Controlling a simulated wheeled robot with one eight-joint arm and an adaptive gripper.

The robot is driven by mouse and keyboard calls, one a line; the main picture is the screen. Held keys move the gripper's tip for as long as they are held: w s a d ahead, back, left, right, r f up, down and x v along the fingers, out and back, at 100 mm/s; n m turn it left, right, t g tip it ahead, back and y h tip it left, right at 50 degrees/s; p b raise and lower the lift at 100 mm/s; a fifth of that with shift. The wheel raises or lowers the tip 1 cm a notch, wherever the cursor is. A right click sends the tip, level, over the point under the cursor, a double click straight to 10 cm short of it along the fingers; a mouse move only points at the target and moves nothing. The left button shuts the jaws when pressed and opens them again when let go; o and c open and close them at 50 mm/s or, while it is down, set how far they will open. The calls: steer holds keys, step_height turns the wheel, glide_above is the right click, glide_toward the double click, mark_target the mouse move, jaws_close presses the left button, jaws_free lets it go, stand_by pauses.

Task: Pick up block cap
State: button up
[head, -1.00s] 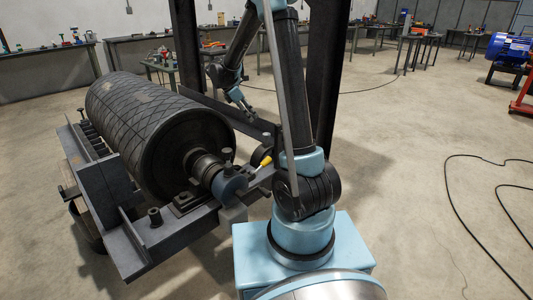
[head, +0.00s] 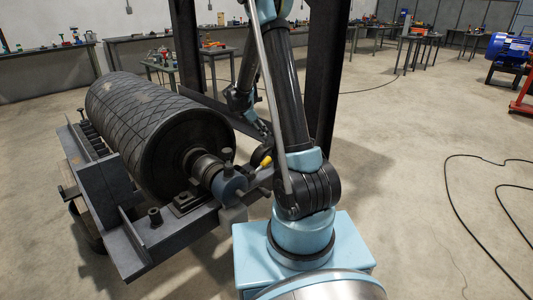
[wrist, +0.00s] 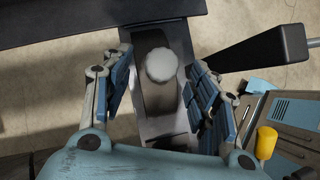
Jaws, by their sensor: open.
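In the wrist view, my gripper (wrist: 163,92) is open, with one blue-padded finger on each side of a dark block with a pale round top. This looks like the block cap (wrist: 160,98). It rests on a grey beam (wrist: 180,38), and I see no finger clearly touching it. I cannot make out the cap there.
The large dark pulley drum (head: 160,135) lies on its metal frame (head: 135,245), with a shaft collar (head: 229,187) at its near end. A yellow-handled piece (head: 266,162) is near my arm; yellow also shows in the wrist view (wrist: 265,142). Open floor lies to the right.

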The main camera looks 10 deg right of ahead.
mark_target(266, 147)
steer(key=shift+x, duration=2.5)
steer(key=shift+a+f, duration=0.1)
jaws_close()
